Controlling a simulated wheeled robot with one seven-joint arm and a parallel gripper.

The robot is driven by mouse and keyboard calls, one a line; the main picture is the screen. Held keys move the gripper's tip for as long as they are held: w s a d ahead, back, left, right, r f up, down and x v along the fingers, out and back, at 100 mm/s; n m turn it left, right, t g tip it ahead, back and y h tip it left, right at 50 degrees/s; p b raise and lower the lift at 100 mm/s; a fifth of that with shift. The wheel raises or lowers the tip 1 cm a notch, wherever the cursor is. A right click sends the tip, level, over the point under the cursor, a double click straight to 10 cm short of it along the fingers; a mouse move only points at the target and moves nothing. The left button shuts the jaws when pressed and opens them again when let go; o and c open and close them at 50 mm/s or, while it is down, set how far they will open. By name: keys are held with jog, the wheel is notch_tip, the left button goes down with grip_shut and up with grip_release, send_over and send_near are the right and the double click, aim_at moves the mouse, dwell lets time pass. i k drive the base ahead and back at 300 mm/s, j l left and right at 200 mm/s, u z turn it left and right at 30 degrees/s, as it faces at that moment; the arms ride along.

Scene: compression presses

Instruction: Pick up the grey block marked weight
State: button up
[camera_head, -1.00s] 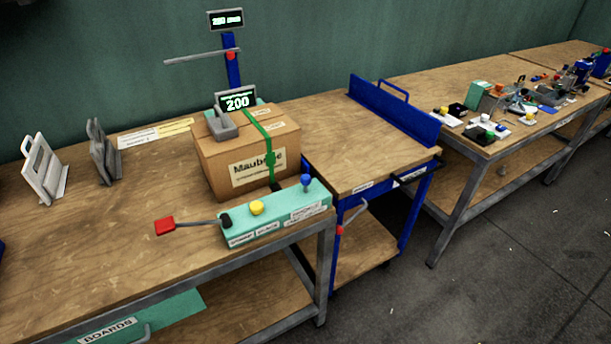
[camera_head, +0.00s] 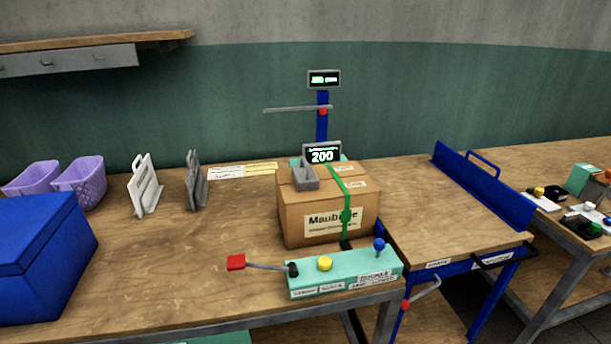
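A grey block (camera_head: 305,177) sits on top of a cardboard box (camera_head: 300,219), near the left of its top face. I cannot read any mark on the block, so I cannot confirm that it is the one marked weight. The box stands on the wooden workbench (camera_head: 180,270) with a green strap around it. A display reading 200 (camera_head: 322,153) is just behind the block. My gripper does not show in this view.
A teal control box (camera_head: 340,275) with a red-ended lever (camera_head: 236,262) is in front of the cardboard box. A blue post (camera_head: 322,115) with a horizontal bar rises behind. Grey (camera_head: 196,182) and white (camera_head: 144,187) stands, purple baskets (camera_head: 80,183) and a blue case (camera_head: 45,258) are left.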

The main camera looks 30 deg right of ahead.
aim_at(304, 176)
jog(key=i+l+z, duration=0.3)
jog(key=z, duration=0.2)
jog(key=i+l+z, duration=0.15)
jog(key=i+z, duration=0.35)
